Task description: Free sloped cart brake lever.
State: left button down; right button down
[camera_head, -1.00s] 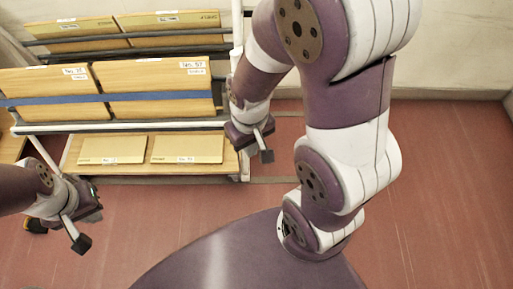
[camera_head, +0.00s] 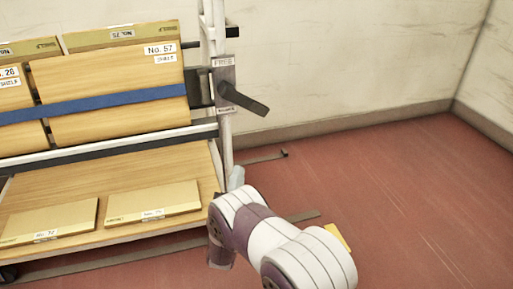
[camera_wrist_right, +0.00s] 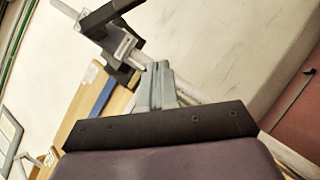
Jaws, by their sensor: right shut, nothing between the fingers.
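The black brake lever (camera_head: 245,100) sits on a grey plate (camera_head: 224,74) on the cart's right post. It points right and slightly down. The plate's upper label reads FREE; the lower label is too small to read. My right gripper (camera_head: 237,174) is low beside the post, below the lever and apart from it. In the right wrist view its grey fingers (camera_wrist_right: 160,84) are together and empty. The black lever parts (camera_wrist_right: 122,48) and white post (camera_wrist_right: 65,8) show beyond the fingertips there. The sloped cart's shelf (camera_head: 120,172) is at left. My left gripper is out of view.
Flat boxes (camera_head: 152,201) lie on the lower shelf, and boards stand behind a blue strap (camera_head: 95,104). Dark bars lie along the floor beside the cart. A yellow item (camera_head: 338,238) shows past my right arm. Red floor (camera_head: 400,190) at right is clear, up to the pale wall.

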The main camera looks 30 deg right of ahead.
jog(key=w+d+r+n+h+b, duration=0.1)
jog(key=w+d+r+n+b, duration=0.1)
jog(key=w+d+r, duration=0.2)
jog(key=d+r, duration=0.3)
jog(key=r, duration=0.3)
jog(key=shift+w+d+r+b, duration=0.2)
jog(key=shift+d+r+b, duration=0.1)
jog(key=shift+r+b, duration=0.1)
jog(key=shift+d, duration=0.1)
